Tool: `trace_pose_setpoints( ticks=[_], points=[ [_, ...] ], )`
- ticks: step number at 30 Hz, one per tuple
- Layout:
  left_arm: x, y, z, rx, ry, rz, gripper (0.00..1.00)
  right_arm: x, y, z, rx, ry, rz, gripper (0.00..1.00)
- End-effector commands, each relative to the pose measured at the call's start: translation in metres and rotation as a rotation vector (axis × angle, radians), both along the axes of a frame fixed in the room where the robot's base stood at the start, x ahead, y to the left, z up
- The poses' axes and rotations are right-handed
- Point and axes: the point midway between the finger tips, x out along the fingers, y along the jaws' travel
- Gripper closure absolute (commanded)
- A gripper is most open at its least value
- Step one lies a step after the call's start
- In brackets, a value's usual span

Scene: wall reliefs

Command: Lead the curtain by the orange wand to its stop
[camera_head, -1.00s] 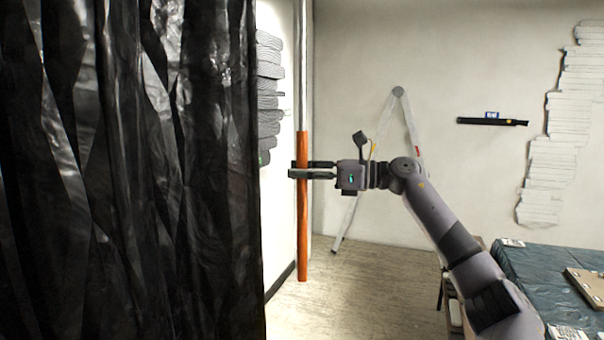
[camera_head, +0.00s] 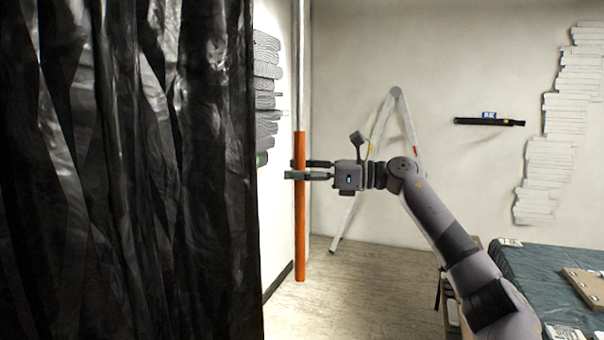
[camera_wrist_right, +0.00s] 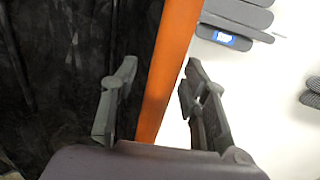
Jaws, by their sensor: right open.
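The black, glossy, crumpled curtain (camera_head: 130,170) fills the left of the head view and also shows at the left of the right wrist view (camera_wrist_right: 50,70). The orange wand (camera_head: 300,225) hangs upright just right of the curtain's edge, below a pale rod. In the right wrist view the wand (camera_wrist_right: 170,70) runs between the two fingers. My left gripper is not in view.
A dark wall shelf (camera_head: 490,122) and pale stacked reliefs (camera_head: 555,150) are on the back wall. A table with a dark blue-green cover (camera_head: 540,270) stands at the lower right. Floor (camera_head: 350,290) is clear below the wand.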

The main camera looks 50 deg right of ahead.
Motion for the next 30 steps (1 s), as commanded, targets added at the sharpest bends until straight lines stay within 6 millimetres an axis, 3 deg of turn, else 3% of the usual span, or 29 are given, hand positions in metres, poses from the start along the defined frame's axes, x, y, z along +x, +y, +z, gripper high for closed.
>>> trace_pose_setpoints(
  ticks=[8, 30],
  points=[
    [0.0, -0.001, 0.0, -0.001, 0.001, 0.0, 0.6, -0.01, -0.009, -0.002, 0.002, 0.005, -0.003, 0.59],
    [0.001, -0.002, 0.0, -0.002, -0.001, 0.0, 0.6, -0.071, -0.048, -0.001, 0.001, 0.0, 0.0, 0.59]
  ],
)
